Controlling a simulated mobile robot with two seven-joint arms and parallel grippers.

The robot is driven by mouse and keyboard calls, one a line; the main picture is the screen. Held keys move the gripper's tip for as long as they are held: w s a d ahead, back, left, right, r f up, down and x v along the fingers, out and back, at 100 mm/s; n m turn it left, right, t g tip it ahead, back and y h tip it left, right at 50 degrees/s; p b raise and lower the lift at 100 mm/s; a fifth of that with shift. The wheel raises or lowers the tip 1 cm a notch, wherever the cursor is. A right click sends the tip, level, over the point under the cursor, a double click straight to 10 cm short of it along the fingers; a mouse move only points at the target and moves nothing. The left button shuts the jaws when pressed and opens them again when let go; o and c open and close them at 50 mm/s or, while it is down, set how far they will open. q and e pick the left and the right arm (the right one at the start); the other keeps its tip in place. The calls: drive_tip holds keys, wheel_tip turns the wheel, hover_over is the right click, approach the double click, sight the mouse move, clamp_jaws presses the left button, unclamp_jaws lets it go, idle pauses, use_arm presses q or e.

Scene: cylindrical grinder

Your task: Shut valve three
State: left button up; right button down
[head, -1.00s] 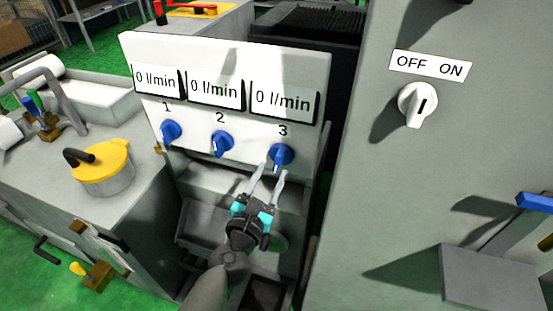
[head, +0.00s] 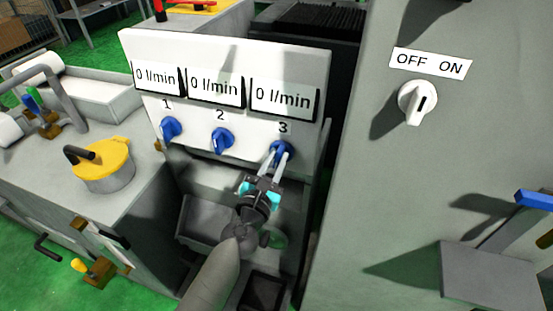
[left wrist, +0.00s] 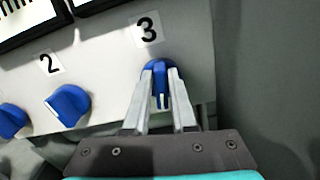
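Valve three is a blue knob (head: 280,152) under the label 3 on the white panel (head: 240,60). The display above it reads 0 l/min. My left gripper (head: 278,157) is at this knob, with one finger on each side of its grip. In the left wrist view the fingers (left wrist: 162,80) flank the ridge of the knob (left wrist: 160,66), which points straight down with a white mark. The fingers stand close to the ridge; I cannot tell whether they press on it. My right gripper is not in view.
Blue knobs of valve 1 (head: 170,128) and valve 2 (head: 221,140) sit to the left on the same panel. A grey cabinet with a white OFF/ON switch (head: 416,102) stands close on the right. A yellow-lidded pot (head: 104,166) is at left.

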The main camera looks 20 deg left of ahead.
sight(276, 167)
use_arm(q)
clamp_jaws()
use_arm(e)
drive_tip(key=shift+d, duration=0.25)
